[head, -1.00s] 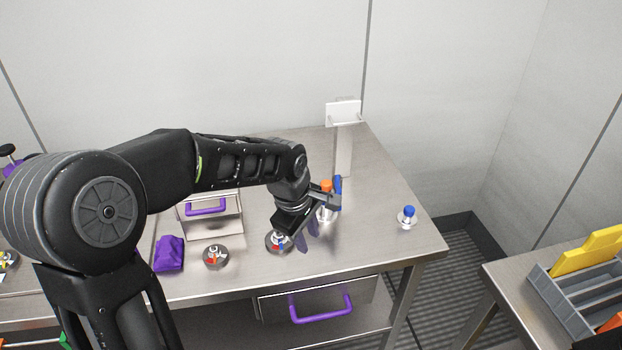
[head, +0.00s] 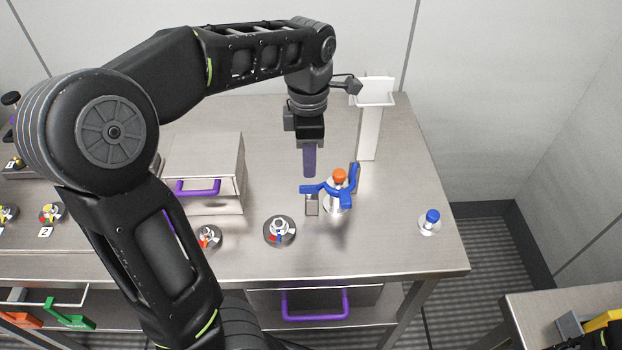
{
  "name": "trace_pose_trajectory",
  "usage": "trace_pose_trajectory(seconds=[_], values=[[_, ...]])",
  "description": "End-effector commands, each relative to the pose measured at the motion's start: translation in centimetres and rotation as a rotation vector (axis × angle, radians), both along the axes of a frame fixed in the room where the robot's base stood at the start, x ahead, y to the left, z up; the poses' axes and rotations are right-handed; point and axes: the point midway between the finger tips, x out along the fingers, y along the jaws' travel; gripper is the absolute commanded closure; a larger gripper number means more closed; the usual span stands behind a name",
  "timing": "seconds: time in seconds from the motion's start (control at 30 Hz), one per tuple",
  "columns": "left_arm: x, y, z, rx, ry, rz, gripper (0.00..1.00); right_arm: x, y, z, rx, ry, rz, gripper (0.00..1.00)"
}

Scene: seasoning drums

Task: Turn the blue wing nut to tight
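The blue wing nut (head: 347,194) has several arms spreading out around an orange knob (head: 339,176), on a light upright fitting near the right part of the steel table. One arm points left, one leans up at the back right. My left gripper (head: 309,172) hangs fingers down just behind and left of the wing nut, above the end of its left arm. Its purple fingers overlap from this angle, so their opening cannot be judged. I see nothing held between them, and cannot tell whether they touch the nut.
A round dial (head: 279,230) with coloured sectors sits in front-left of the nut. A white post (head: 370,130) stands behind it. A small blue knob (head: 432,216) is at the right. A steel drawer box (head: 205,165) stands left. Table between nut and right edge is mostly clear.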

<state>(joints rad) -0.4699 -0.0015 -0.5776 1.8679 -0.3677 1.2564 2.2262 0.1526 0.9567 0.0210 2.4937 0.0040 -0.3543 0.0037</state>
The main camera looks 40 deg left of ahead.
Motion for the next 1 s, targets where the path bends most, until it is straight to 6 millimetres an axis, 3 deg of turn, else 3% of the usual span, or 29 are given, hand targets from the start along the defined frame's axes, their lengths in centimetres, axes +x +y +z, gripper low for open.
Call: trace_pose_trajectory(seconds=[0.17, 0.6, 0.9, 1.0], values=[[0.0, 0.0, -1.4, 0.000, 0.004, -0.001, 0.69, 0.0, 0.0, 0.1, 0.000, -0.001, 0.000, 1.00], [-0.1, 0.0, -7.4, -0.001, 0.003, -0.001, 0.69, 0.0, 0.0, 0.1, 0.000, 0.000, 0.000, 1.00], [0.0, 0.0, -7.7, -0.001, 0.000, -0.001, 0.69, 0.0, 0.0, 0.1, 0.000, 0.000, 0.000, 1.00], [0.0, 0.0, -7.7, -0.001, 0.000, -0.001, 0.76, 0.0, 0.0, 0.1, 0.000, 0.000, 0.000, 1.00]])
